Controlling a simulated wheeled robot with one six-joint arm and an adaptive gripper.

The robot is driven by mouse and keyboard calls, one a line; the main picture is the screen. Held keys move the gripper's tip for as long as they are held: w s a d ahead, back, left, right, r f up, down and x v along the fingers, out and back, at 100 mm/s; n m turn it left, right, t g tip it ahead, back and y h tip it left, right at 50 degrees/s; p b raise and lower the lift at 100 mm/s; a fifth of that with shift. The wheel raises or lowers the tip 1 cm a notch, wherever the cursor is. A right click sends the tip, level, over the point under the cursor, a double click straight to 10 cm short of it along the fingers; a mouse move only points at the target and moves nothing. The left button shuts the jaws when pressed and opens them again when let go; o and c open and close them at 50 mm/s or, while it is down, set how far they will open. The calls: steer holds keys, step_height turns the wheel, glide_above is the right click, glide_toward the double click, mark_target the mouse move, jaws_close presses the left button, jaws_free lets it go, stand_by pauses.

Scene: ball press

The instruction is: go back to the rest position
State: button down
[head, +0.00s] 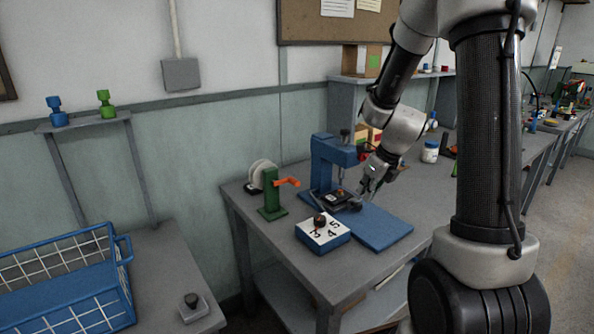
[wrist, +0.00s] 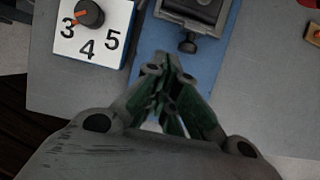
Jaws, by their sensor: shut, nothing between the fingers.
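My gripper (head: 368,190) is shut and empty. It hangs over the blue mat (head: 382,232), just right of the blue press (head: 330,160). In the wrist view my gripper (wrist: 172,72) has its green-sided fingers together above the blue mat (wrist: 150,40). The dark base of the press (wrist: 200,12) lies just beyond the fingertips, and I cannot tell whether they touch it. My arm comes down from the upper right in the head view.
A blue box with a numbered white dial (head: 322,230) stands at the table's front. A green stand with an orange handle (head: 272,192) is left of the press. A white jar (head: 430,151) stands behind. A blue wire basket (head: 70,285) sits on the left table.

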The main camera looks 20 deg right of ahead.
steer(key=s+a+r+n, duration=0.1)
steer(key=s+r+n, duration=0.4)
steer(key=s+n, duration=0.3)
steer(key=s+a+r+n+h, duration=0.1)
steer(key=s+r+n, duration=0.5)
steer(key=s+n, duration=0.3)
steer(key=s+a+r+n, duration=0.1)
steer(key=s+r+n, duration=0.5)
steer(key=n, duration=0.9)
steer(key=shift+s+a+r+h, duration=0.15)
steer(key=shift+s+a+h, duration=0.15)
steer(key=shift+s, duration=0.85)
